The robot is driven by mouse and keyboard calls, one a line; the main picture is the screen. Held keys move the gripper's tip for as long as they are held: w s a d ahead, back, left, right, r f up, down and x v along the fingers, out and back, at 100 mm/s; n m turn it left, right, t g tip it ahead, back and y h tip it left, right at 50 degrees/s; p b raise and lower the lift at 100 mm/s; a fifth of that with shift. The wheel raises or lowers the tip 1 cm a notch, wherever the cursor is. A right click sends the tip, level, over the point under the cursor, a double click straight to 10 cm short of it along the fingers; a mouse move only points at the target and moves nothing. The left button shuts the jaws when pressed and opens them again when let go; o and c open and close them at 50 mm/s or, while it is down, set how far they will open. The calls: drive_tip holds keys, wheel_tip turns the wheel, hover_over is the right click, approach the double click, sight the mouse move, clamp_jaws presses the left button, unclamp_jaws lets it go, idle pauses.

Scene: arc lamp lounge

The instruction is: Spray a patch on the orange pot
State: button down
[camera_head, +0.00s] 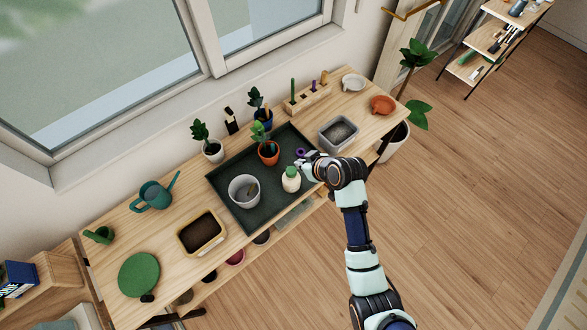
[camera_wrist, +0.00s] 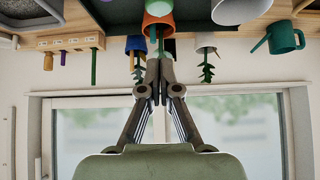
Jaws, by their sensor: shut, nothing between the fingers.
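The orange pot (camera_head: 268,155) holds a leafy green plant and stands on the dark tray. In the wrist view, which is upside down, the orange pot (camera_wrist: 158,27) lies just beyond my fingertips. A cream bottle with a green top (camera_head: 291,182) stands upright on the tray, in front of the pot; I cannot tell if it has a spray head. My gripper (camera_head: 306,166) is at the tray's right edge, right of the bottle. In the wrist view my gripper (camera_wrist: 160,62) is shut and empty. A small purple thing (camera_head: 300,153) lies by my gripper, partly hidden.
The dark tray (camera_head: 233,213) also bears a light grey pot (camera_head: 244,190). A grey bin (camera_head: 338,133) and orange dish (camera_head: 383,104) are to the right. Potted plants and a wooden rack (camera_head: 307,98) line the back. A teal watering can (camera_head: 154,194) and soil box (camera_head: 201,232) stand left.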

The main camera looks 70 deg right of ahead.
hover_over(289, 168)
drive_tip(key=s+a, duration=0.1)
drive_tip(key=s, duration=0.1)
wheel_tip(289, 168, down, 4)
drive_tip(key=shift+a+f+b, duration=0.1)
drive_tip(key=shift+f+b, duration=0.15)
drive_tip(key=shift+b, duration=0.1)
wheel_tip(289, 168, down, 4)
drive_tip(key=shift+s+r, duration=0.15)
drive_tip(key=shift+r, duration=0.1)
drive_tip(key=shift+f, duration=0.3)
